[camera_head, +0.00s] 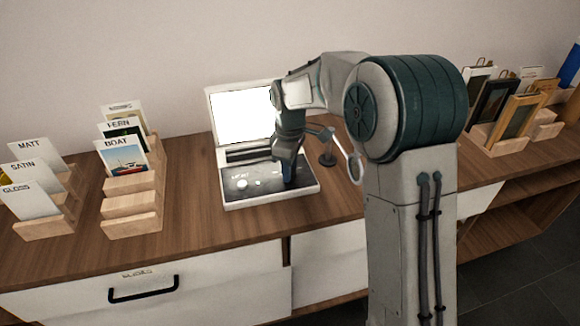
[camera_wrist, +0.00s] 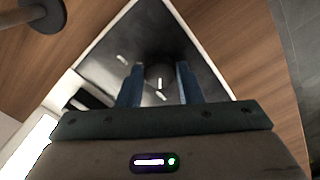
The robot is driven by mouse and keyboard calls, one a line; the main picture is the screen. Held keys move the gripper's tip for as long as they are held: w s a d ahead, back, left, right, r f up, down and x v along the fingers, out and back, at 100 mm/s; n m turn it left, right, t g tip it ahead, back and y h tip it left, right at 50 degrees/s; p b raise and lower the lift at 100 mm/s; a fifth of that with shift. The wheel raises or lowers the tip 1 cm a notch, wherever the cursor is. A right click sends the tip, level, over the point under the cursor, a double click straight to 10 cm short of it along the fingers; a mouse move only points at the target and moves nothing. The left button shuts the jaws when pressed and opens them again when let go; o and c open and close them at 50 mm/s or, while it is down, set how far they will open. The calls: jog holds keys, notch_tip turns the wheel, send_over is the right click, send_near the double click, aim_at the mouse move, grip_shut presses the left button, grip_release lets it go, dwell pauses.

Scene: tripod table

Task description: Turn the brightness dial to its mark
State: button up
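The light box (camera_head: 268,198) is a white device on the wooden counter, with a bright raised screen (camera_head: 243,115) and a dark control panel (camera_head: 235,187). My gripper (camera_head: 288,180) points down over the right part of this panel and hides what lies under it in the head view. In the wrist view, my gripper (camera_wrist: 160,82) has its two blue fingers apart, one on each side of a dark round dial (camera_wrist: 158,72). Whether the fingers touch the dial is unclear. Short white marks (camera_wrist: 161,96) show near the dial. Its label is not readable.
A magnifier on a round dark base (camera_head: 327,160) stands close right of the device; the base also shows in the wrist view (camera_wrist: 45,14). Wooden card racks (camera_head: 133,205) stand at left, framed pictures (camera_head: 520,122) at right. The counter's front strip is clear.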

jog(key=c, duration=0.4)
jog(key=shift+c, duration=0.2)
jog(key=shift+m, duration=0.4)
jog(key=m+p, duration=0.1)
jog(key=m, duration=0.2)
jog(key=shift+r+m, duration=0.1)
jog(key=shift+m, duration=0.2)
jog(key=m+p, duration=0.1)
jog(key=m, duration=0.3)
jog(key=shift+m, duration=0.3)
jog(key=m+p, duration=0.1)
jog(key=m, duration=0.4)
jog(key=shift+p, duration=0.3)
jog(key=m+p, duration=0.1)
jog(key=m, duration=0.4)
jog(key=shift+m, duration=0.5)
